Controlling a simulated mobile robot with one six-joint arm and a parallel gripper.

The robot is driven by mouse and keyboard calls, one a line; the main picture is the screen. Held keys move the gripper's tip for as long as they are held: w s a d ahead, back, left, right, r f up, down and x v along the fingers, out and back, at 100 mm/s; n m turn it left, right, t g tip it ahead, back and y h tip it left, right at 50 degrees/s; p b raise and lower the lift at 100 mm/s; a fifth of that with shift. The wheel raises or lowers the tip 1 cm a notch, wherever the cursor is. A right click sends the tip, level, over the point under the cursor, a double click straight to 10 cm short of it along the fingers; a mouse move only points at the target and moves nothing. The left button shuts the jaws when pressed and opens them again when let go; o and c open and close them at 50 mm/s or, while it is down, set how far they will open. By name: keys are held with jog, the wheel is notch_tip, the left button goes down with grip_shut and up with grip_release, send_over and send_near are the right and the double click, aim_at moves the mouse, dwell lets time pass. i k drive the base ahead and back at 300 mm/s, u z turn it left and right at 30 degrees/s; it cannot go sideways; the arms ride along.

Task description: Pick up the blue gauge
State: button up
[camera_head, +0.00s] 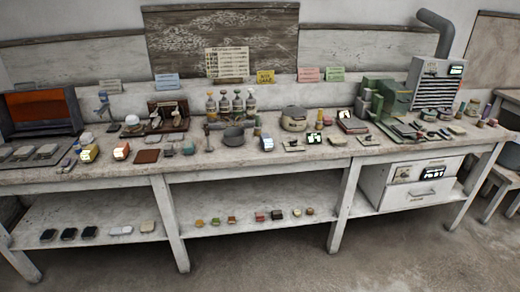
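A small blue item with a pale face (267,144) stands near the front edge of the long workbench (330,160), right of a dark grey pot (233,137). It looks like the blue gauge, but it is too small to read its face. Its surroundings are clear towards the bench's front edge. My gripper is not in view.
The bench is crowded: bottles (237,103), a round beige pot (294,119), a green machine (389,97) and a grey vented box (433,85). A lower shelf (265,198) holds several small items. The floor (300,265) in front is clear.

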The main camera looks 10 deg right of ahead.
aim_at(266, 142)
jog(key=u, duration=0.4)
jog(key=k, duration=1.1)
jog(key=u, duration=1.1)
jog(key=i, duration=2)
jog(key=z, duration=0.85)
jog(key=i, duration=0.45)
jog(key=z, duration=0.2)
